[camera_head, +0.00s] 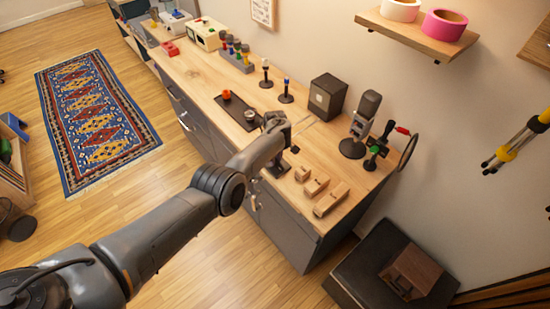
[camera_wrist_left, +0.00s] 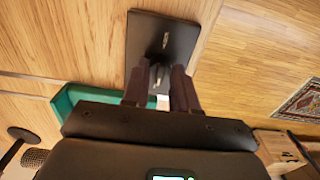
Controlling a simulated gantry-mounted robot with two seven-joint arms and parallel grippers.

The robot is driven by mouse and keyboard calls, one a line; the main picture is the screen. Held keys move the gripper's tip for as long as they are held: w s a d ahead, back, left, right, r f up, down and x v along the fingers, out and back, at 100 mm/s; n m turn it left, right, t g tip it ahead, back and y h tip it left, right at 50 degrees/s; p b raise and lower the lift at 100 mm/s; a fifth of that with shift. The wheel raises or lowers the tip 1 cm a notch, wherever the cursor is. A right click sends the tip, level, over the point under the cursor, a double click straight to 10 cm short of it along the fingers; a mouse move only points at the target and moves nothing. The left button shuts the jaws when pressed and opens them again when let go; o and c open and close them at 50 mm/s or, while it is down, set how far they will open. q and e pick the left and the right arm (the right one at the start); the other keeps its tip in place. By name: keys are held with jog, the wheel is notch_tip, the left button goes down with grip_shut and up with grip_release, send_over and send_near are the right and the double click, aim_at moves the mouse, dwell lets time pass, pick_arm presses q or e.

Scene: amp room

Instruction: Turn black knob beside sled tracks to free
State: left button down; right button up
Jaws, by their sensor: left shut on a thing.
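In the left wrist view, a dark rectangular plate (camera_wrist_left: 145,28) lies on the wooden counter, with a small pale mark on it. A black knob (camera_wrist_left: 160,70) stands at the plate, between the two fingers of my left gripper (camera_wrist_left: 160,88). The gripper is shut on the knob; the exact contact is dark and hard to see. In the head view, my left gripper (camera_head: 277,124) is over the counter's front side, and its fingertips and the knob are hard to make out there. I cannot clearly identify the sled tracks. My right gripper is not in view.
Wooden blocks (camera_head: 330,200) sit on the counter right of the gripper. A microphone-like device (camera_head: 365,115) and a dark box (camera_head: 327,97) stand behind. A dark tray (camera_head: 238,110) lies to the left. A teal object (camera_wrist_left: 62,103) is close by in the wrist view.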

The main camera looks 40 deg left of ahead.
pick_arm(q)
jog(key=shift+f, duration=0.1)
jog(key=c, duration=0.9)
grip_release()
jog(key=shift+r+p, duration=2.15)
jog(key=shift+r, duration=3.3)
